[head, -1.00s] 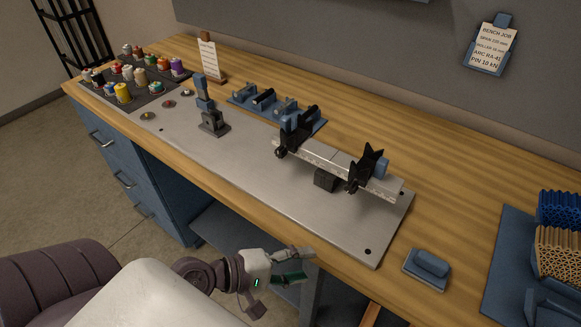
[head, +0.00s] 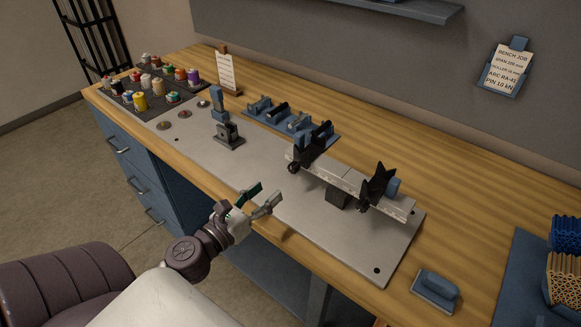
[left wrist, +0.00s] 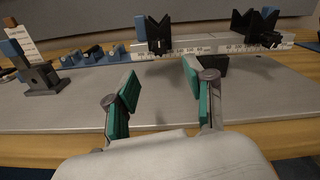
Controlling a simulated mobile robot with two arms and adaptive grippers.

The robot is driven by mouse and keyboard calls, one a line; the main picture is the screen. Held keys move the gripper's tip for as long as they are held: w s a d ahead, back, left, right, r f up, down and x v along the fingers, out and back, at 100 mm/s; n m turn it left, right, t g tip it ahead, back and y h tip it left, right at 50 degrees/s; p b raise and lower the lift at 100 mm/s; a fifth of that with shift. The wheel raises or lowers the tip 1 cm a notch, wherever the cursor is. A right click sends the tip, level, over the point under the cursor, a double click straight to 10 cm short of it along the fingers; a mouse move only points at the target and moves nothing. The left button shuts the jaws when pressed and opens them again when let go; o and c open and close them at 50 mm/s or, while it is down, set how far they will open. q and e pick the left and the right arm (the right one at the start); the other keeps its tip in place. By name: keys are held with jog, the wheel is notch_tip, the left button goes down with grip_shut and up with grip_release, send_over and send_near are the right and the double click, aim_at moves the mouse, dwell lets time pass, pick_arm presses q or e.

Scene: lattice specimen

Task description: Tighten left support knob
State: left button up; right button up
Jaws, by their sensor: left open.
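The left support (head: 312,145) is a black V-shaped block on a pale graduated beam (head: 345,182). Its small black knob (head: 293,168) faces the front edge of the bench. The left support also shows in the left wrist view (left wrist: 157,34), ahead of my fingers. My left gripper (head: 264,196) is open and empty, over the front of the grey plate. It is apart from the knob, to its lower left in the head view. Its green-padded fingers (left wrist: 160,88) stand apart in the left wrist view. My right gripper is not in view.
A second black support (head: 377,188) stands on the beam's right part. A small blue-topped fixture (head: 228,130) stands left on the grey plate (head: 330,235). Spools (head: 150,88) fill the far left. A blue block (head: 435,290) lies at right. The plate's front is mostly clear.

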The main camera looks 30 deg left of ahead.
aim_at(291, 171)
pick_arm(q)
jog(key=w, duration=0.3)
jog(key=w+p, duration=0.1)
jog(key=w, duration=0.2)
jog(key=w+p, duration=0.1)
jog(key=w, duration=0.2)
jog(key=shift+w+d, duration=0.35)
jog(key=shift+w, duration=0.05)
grip_shut()
